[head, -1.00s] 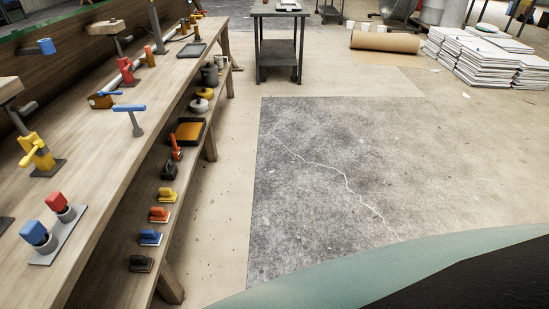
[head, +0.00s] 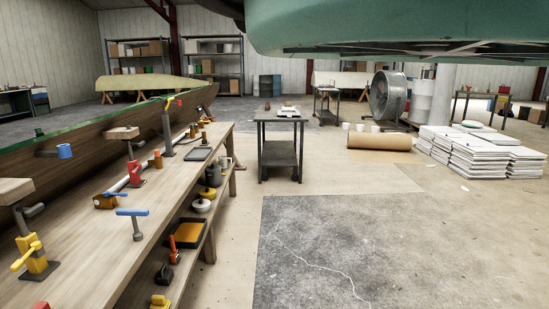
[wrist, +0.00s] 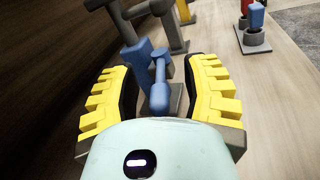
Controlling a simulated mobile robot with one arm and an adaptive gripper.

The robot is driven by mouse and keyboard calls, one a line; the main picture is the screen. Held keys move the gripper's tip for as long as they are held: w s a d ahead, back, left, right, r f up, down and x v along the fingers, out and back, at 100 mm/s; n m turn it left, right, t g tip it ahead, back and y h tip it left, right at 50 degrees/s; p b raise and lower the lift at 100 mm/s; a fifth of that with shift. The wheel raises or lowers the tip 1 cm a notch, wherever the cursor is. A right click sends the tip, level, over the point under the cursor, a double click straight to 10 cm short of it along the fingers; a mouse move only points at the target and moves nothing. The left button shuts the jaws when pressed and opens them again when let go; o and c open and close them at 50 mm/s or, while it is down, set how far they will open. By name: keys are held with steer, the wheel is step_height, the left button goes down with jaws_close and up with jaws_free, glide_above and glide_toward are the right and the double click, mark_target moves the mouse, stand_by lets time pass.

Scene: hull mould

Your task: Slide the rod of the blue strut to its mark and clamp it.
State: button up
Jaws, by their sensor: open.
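In the wrist view the blue strut (wrist: 136,62) stands on the bench, with a blue lever or handle (wrist: 159,82) on its near side and a dark grey rod at its upper end. My gripper (wrist: 162,75) is open, its yellow-padded fingers on either side of the strut's lower part and handle. Nothing is seen gripped, and I cannot tell if a finger touches. The mark on the rod cannot be made out. The blue strut and my gripper are not seen in the head view.
A yellow strut (head: 36,257) stands farther along the bench (head: 105,266), beside the wooden hull wall (head: 85,132). A blue-handled T-shaped post (head: 136,228) and other tools stand on the bench.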

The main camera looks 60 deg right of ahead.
steer(key=shift+s+d+r+n+t+y+p, duration=0.15)
steer(key=shift+n+t+y+p, duration=0.2)
steer(key=shift+p, duration=0.25)
